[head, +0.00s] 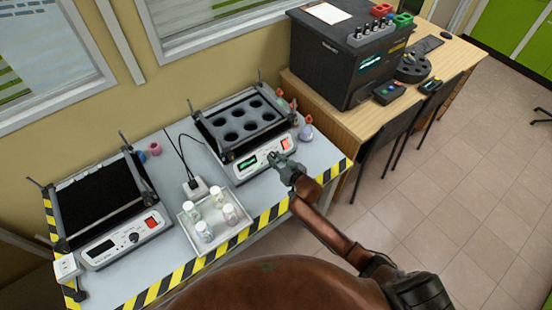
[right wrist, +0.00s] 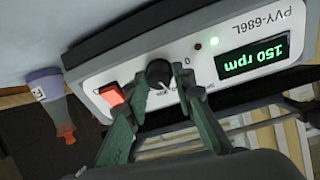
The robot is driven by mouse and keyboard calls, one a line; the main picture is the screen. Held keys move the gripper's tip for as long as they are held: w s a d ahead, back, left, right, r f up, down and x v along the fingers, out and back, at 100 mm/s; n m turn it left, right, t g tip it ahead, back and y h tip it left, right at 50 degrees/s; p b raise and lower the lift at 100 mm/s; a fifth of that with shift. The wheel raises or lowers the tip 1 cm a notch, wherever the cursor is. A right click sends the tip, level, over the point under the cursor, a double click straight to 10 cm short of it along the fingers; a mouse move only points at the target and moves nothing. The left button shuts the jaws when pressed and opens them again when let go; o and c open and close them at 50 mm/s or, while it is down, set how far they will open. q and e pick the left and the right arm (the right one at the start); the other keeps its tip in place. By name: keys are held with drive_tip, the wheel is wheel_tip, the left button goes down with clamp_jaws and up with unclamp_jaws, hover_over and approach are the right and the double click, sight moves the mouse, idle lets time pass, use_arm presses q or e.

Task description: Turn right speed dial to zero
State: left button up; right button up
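The right shaker (head: 262,155) has a front panel with a lit green display (right wrist: 252,55) reading 150 rpm, upside down in the right wrist view. Its black speed dial (right wrist: 159,74) sits between the display and a lit red switch (right wrist: 112,95). In the head view my right gripper (head: 274,158) is at this panel and hides the dial. In the right wrist view the green fingers of my right gripper (right wrist: 151,88) are apart, one on each side of the dial. I cannot tell whether they touch it. My left gripper is not in view.
A second shaker (head: 126,240) with its own dial stands at the left. A tray (head: 189,224) with several vials sits between the shakers. A black analyser (head: 325,70) stands on the wooden desk behind.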

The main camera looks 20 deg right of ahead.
clamp_jaws()
drive_tip(key=shift+n, duration=0.3)
drive_tip(key=shift+n+p, duration=0.65)
drive_tip(key=shift+n, duration=0.25)
drive_tip(key=n+p, duration=0.1)
drive_tip(key=n, duration=0.3)
drive_tip(key=shift+d+y, duration=0.1)
drive_tip(key=shift+y, duration=0.2)
drive_tip(key=n+p, duration=0.1)
drive_tip(key=n, duration=0.3)
drive_tip(key=shift+n+y+p, duration=0.3)
drive_tip(key=shift+n+y, duration=0.1)
drive_tip(key=shift+n+g+y+p, duration=0.3)
drive_tip(key=shift+n+p, duration=0.05)
drive_tip(key=shift+n, duration=1.75)
